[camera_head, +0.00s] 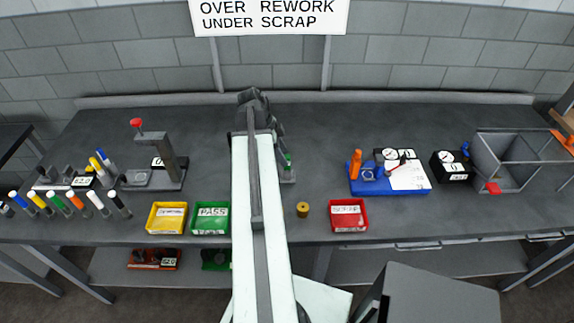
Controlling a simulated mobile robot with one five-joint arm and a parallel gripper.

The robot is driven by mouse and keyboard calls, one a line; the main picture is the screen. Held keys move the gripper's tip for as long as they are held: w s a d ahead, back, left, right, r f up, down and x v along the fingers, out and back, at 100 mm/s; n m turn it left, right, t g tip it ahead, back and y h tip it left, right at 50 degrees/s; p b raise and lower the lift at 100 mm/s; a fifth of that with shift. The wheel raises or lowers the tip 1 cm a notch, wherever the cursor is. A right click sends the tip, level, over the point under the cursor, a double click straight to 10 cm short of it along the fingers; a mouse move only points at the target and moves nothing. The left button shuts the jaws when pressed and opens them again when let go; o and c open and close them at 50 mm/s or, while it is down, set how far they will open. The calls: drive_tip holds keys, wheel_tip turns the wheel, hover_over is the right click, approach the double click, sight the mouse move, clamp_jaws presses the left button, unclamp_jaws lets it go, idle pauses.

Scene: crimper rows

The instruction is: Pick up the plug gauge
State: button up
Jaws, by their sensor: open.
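No plug gauge can be named with certainty at this size. An upright orange cylinder (355,163) stands at the left end of a blue tray (398,191) right of centre, and may be it. A small brass round piece (303,209) lies alone on the bench near the front edge, just right of my arm. My gripper (254,97) is at the far end of my raised arm, over the middle of the bench. It is open and appears empty, though its fingers are small and partly hidden. It is well left of the orange cylinder and apart from it.
Yellow (166,218), green (210,218) and red (349,215) bins line the front edge. A red-knobbed stand (160,160) and several colour-tipped rods are at left. A green-tipped device (287,172) stands beside my arm. A grey box (505,163) is at right. The back is clear.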

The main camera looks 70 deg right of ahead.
drive_tip(key=b+x, duration=0.3)
drive_tip(key=x, duration=0.1)
drive_tip(key=shift+d+f, duration=0.1)
drive_tip(key=shift+f, duration=0.25)
drive_tip(key=shift+r, duration=0.2)
clamp_jaws()
wheel_tip(320, 180, up, 10)
drive_tip(key=p, duration=1)
drive_tip(key=shift+r, duration=0.15)
